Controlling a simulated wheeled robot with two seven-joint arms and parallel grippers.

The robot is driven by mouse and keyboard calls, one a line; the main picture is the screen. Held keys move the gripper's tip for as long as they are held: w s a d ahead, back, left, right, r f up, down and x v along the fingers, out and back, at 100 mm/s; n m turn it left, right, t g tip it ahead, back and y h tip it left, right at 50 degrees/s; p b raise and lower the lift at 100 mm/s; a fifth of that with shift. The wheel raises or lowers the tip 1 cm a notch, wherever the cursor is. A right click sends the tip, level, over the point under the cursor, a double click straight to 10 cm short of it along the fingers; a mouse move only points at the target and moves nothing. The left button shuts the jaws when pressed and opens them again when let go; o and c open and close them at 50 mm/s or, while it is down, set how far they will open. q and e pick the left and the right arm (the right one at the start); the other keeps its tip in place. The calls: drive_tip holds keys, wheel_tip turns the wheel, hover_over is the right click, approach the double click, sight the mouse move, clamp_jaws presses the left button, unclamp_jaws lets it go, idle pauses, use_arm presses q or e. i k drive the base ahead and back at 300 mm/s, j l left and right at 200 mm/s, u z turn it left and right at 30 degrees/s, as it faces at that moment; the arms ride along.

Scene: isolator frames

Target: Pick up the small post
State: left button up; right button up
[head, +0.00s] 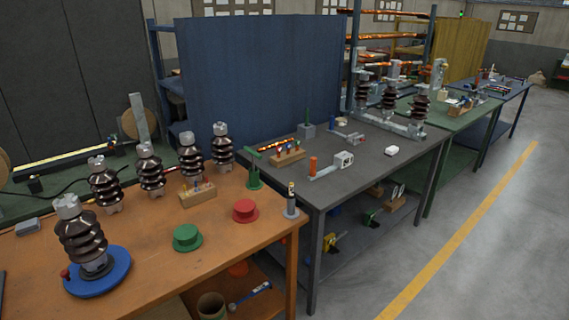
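Several brown ribbed post insulators with grey caps stand upright on the orange table (140,245). The nearest and largest-looking insulator (80,235) stands on a blue round base (100,280). Behind it are other insulators, including one at the back (222,147). A slim upright post on a pale grey foot (291,202) stands at the table's right corner, and a green post on a round foot (254,178) stands near the back edge. I cannot tell which of these is the small post. Neither of my grippers shows in the head view.
A green flanged piece (187,238) and a red one (245,211) lie on the orange table, with a wooden holder of small tools (197,194). A dark grey table (350,185) with fixtures stands beyond. The floor at right (480,240) is clear.

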sight(83, 237)
drive_tip(key=u, duration=1)
